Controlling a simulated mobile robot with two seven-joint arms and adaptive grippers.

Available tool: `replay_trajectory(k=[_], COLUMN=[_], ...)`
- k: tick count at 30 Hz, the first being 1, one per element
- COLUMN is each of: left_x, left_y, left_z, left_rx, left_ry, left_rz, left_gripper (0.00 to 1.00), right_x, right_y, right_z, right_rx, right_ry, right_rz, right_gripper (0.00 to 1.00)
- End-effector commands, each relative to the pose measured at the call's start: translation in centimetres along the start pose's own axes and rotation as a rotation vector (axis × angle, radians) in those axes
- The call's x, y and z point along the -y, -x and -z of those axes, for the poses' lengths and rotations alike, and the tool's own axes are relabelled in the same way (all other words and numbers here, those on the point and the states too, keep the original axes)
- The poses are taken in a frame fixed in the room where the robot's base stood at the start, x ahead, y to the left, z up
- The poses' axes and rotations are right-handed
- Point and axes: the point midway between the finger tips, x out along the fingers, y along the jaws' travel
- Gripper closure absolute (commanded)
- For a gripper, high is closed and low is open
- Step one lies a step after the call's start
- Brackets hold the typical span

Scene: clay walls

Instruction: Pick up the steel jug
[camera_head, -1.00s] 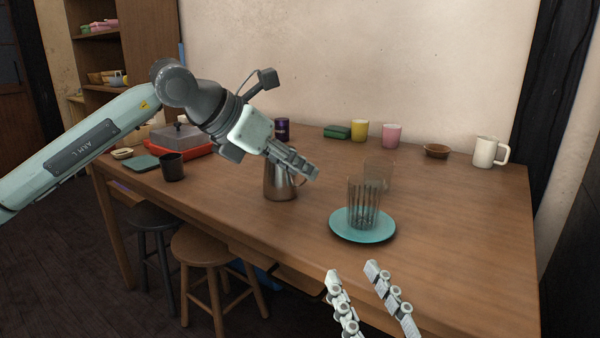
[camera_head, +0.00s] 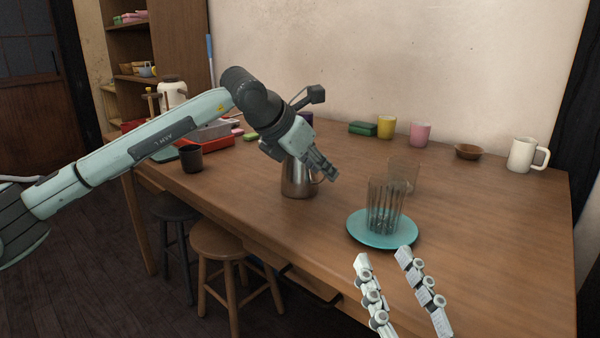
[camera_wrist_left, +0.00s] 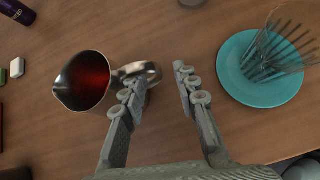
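The steel jug (camera_head: 297,182) stands upright on the wooden table, partly behind my left gripper in the head view. In the left wrist view, the jug (camera_wrist_left: 86,82) is left of the fingers and holds red liquid. Its handle (camera_wrist_left: 142,71) points toward the fingers, and the left finger overlaps part of it; I cannot tell if they touch. My right gripper (camera_head: 383,258) is open and empty near the table's front edge.
A teal plate (camera_head: 358,236) with a ribbed glass (camera_head: 386,207) is right of the jug, with another clear glass (camera_head: 404,174) behind. A dark cup (camera_head: 191,158) stands left. Cups and a bowl (camera_head: 468,152) line the back. The table's right side is clear.

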Motion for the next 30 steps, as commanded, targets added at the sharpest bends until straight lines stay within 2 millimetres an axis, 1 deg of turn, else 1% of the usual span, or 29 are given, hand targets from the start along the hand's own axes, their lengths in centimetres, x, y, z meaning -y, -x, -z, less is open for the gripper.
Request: replay_trajectory(k=[6, 8, 12, 14, 30], left_x=[-0.03, -0.02, -0.01, -0.01, -0.04], left_y=[-0.12, -0.11, -0.09, -0.09, 0.08], left_z=[0.0, 0.0, 0.0, -0.01, -0.24], left_rx=[0.001, 0.001, 0.001, 0.001, 0.006], left_ry=[0.0, 0.0, 0.0, 0.0, -0.002], left_rz=[0.0, 0.0, 0.0, 0.0, -0.001], left_gripper=[0.7, 0.76, 0.94, 1.0, 1.0], right_x=[0.03, 0.03, 0.03, 0.03, 0.02], right_y=[0.0, 0.0, 0.0, 0.0, -0.01], right_z=[0.01, 0.01, 0.01, 0.01, 0.02], right_rx=[-0.001, -0.001, -0.001, -0.001, -0.001], right_ry=[0.0, -0.001, -0.001, -0.001, 0.0], right_rz=[0.0, 0.0, 0.001, 0.001, 0.0], right_gripper=[0.6, 0.6, 0.6, 0.6, 0.6])
